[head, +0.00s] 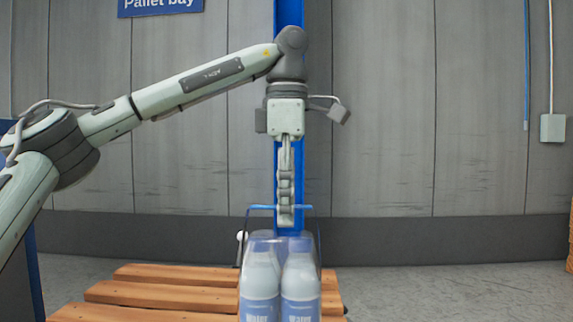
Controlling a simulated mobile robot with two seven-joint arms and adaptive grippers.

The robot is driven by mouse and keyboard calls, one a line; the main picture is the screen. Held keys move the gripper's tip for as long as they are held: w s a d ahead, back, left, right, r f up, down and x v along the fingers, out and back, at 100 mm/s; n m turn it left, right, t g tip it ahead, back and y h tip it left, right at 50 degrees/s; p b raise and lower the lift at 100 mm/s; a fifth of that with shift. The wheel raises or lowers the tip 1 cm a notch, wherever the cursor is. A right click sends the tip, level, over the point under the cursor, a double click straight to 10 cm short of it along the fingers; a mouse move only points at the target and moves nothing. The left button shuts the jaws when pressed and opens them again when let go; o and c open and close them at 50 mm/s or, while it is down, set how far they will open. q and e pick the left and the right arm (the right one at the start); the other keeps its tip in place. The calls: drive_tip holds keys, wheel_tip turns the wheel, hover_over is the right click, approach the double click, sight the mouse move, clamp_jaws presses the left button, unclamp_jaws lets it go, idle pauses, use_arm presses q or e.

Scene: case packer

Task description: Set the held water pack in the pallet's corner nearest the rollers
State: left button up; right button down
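My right gripper is out of view.
The visible pallet slats left of the pack are bare. A blue post (312,150) stands behind the gripper against a grey panelled wall (390,120). A blue "Pallet bay" sign (160,6) hangs at the top left. Grey floor (440,285) is clear on the right. No rollers are visible.

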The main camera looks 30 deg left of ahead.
use_arm(q)
wheel_tip(320, 180, up, 8)
drive_tip(key=shift+r, duration=0.1)
drive_tip(key=shift+o, duration=0.6)
drive_tip(key=o, duration=1.3)
clamp_jaws()
drive_tip(key=shift+r, duration=0.1)
